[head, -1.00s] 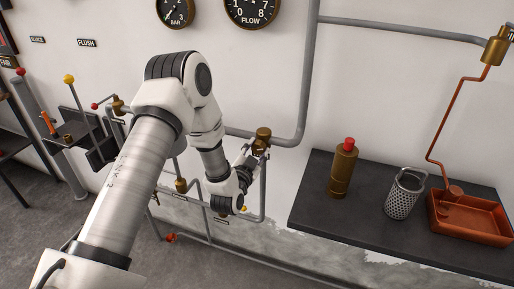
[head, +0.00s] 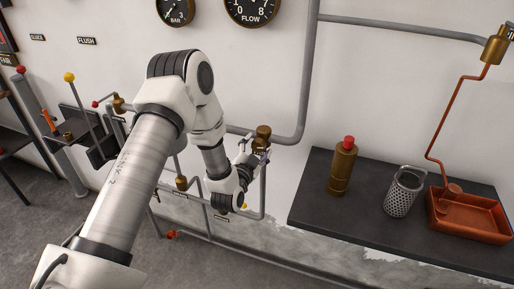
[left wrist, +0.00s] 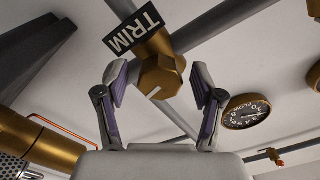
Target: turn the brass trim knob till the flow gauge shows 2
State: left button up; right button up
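The brass trim knob (left wrist: 160,76) sits on a pipe under a TRIM label (left wrist: 131,30) in the left wrist view. It also shows in the head view (head: 263,132). My left gripper (left wrist: 161,84) is open, with one finger on each side of the knob. Gaps show between both fingers and the knob. In the head view my left gripper (head: 250,158) is at the knob, partly hidden by its wrist. The flow gauge (head: 251,10) is cut off at the top; it also shows tilted in the left wrist view (left wrist: 246,111), too small to read surely. My right gripper is out of view.
A dark shelf (head: 320,215) at the right holds a brass bottle with a red cap (head: 342,170), a perforated metal basket (head: 403,193) and a copper tray (head: 468,232). Grey pipes (head: 308,75) run along the wall. Levers (head: 85,105) stand at the left.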

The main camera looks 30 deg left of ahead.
pick_arm(q)
jog(key=shift+s, duration=0.1)
jog(key=v, duration=1.2)
jog(key=shift+f, duration=0.15)
jog(key=s+d+f+g+h, duration=0.2)
jog(key=s+d+f+g, duration=0.35)
jog(key=f, duration=0.45)
jog(key=s+d+f+g+h, duration=0.35)
jog(key=s+d+f, duration=0.25)
jog(key=f, duration=0.5)
jog(key=s+f+n+g, duration=0.2)
jog(key=s+g, duration=0.2)
jog(key=s, duration=0.2)
jog(key=s+f+n+g+y, duration=0.1)
jog(key=s+f+n+g, duration=0.1)
jog(key=s, duration=0.5)
jog(key=shift+a+n+g, duration=0.15)
jog(key=shift+n+g, duration=0.45)
jog(key=shift+g, duration=0.6)
